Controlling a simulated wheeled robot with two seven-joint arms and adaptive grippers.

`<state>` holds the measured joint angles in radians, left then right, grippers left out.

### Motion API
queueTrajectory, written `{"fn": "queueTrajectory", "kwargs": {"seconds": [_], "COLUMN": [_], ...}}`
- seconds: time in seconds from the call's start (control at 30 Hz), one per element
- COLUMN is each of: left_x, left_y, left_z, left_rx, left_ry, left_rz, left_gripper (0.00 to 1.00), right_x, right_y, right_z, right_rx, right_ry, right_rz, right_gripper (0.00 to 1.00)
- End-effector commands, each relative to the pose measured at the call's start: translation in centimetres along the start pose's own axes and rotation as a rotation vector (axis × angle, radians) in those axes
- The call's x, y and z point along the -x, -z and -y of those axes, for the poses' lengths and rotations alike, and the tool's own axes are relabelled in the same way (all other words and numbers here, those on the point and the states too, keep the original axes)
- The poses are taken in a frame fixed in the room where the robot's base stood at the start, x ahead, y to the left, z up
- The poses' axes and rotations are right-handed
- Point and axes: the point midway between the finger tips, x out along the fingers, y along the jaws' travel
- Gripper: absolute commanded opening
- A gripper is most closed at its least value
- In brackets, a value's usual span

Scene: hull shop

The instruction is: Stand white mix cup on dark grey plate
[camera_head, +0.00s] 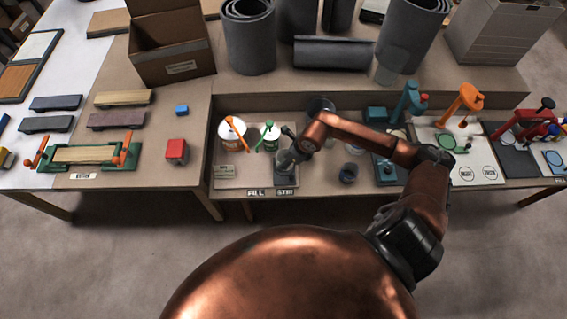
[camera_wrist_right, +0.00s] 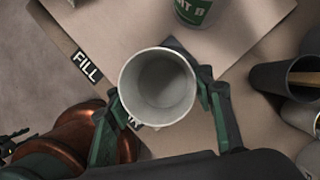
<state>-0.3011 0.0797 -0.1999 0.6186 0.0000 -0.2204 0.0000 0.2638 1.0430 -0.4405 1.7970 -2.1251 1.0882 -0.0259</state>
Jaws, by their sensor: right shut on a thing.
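The white mix cup (camera_wrist_right: 157,86) is upright between the green-sided fingers of my right gripper (camera_wrist_right: 160,112), which is shut on it. Its open mouth faces the wrist camera and it looks empty. In the head view the cup (camera_head: 284,161) looks pale grey, and my right gripper (camera_head: 288,153) partly covers it. The dark grey plate (camera_head: 286,181) lies below the cup, by the second label. In the wrist view a dark corner of the plate (camera_wrist_right: 174,43) shows behind the cup. I cannot tell whether the cup touches the plate.
A white can with an orange stick (camera_head: 231,133) and a green-labelled can (camera_head: 270,137) stand close left of the cup. A FILL label (camera_head: 255,192) is on the front edge. Clamp-like tools (camera_head: 462,105) stand farther right.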

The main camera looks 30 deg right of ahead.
Motion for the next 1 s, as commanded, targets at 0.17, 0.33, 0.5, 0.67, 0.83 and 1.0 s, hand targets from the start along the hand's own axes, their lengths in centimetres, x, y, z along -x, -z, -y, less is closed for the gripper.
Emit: {"fn": "queueTrajectory", "kwargs": {"seconds": [0.17,0.33,0.5,0.67,0.83,1.0], "left_x": [-0.3,-0.7,-1.1,-1.0,-1.2,-1.1], "left_y": [-0.1,-0.1,-0.2,-0.1,-0.2,-0.1], "left_z": [0.0,-0.1,-0.1,-0.1,-0.1,-0.1], "left_rx": [0.000,0.000,-0.001,-0.001,-0.001,-0.001], "left_ry": [0.000,-0.001,-0.001,-0.001,-0.001,-0.001], "left_rz": [0.001,0.002,0.004,0.003,0.003,0.003], "left_gripper": [0.40,0.40,0.40,0.40,0.40,0.40], "right_x": [-1.3,-2.7,-4.8,-4.8,-5.0,-4.9], "right_y": [-0.1,0.1,1.0,1.0,1.1,1.1], "right_z": [0.7,1.1,1.1,1.1,1.1,1.1], "right_rx": [0.000,-0.001,0.000,0.002,0.001,0.001], "right_ry": [0.000,-0.002,-0.001,0.001,0.000,0.000], "right_rz": [-0.001,-0.001,-0.002,0.000,-0.001,-0.001], "right_gripper": [0.24,0.24,0.24,0.24,0.24,0.59]}}
